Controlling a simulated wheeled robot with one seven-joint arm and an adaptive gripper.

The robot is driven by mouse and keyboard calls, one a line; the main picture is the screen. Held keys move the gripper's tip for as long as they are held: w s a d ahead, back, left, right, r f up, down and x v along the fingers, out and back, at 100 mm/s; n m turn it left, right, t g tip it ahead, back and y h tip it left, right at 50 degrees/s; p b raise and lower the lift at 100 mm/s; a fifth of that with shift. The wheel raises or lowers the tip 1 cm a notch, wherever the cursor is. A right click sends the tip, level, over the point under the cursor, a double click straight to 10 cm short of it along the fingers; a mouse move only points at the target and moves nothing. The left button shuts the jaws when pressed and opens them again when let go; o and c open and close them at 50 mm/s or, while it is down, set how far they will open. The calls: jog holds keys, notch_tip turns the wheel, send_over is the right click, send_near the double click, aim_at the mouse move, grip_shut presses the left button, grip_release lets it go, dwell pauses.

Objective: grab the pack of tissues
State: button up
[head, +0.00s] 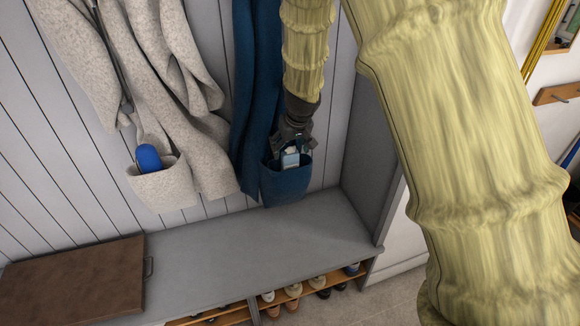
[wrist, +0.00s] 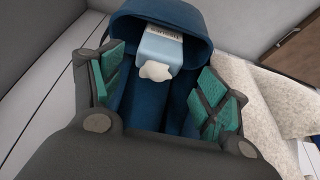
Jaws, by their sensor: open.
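The pack of tissues (wrist: 160,47) is light blue and white, with a white tissue tuft (wrist: 155,72) at its top. It sticks out of the pocket (wrist: 194,22) of a dark blue coat. In the head view the pack (head: 291,160) shows small at the pocket mouth, and the pocket (head: 287,185) hides its lower part. My gripper (wrist: 168,92) is open, with its green-padded fingers apart on either side of the pack's near end. In the head view my gripper (head: 293,143) is just above the pocket. No hold on the pack shows.
A beige coat (head: 190,70) hangs to the left, with a blue object (head: 148,158) in its pocket. A grey bench (head: 250,245) runs below, with a brown lidded or flat piece (head: 75,280) on its left. Shoes (head: 293,289) stand on a rack underneath. A side panel (head: 372,150) stands right of the blue coat.

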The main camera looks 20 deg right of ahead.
aim_at(291, 153)
jog(key=shift+f, duration=0.65)
jog(key=shift+p+x, duration=0.6)
jog(key=shift+x, duration=1.35)
jog(key=shift+d, duration=0.2)
jog(key=c, duration=1.1)
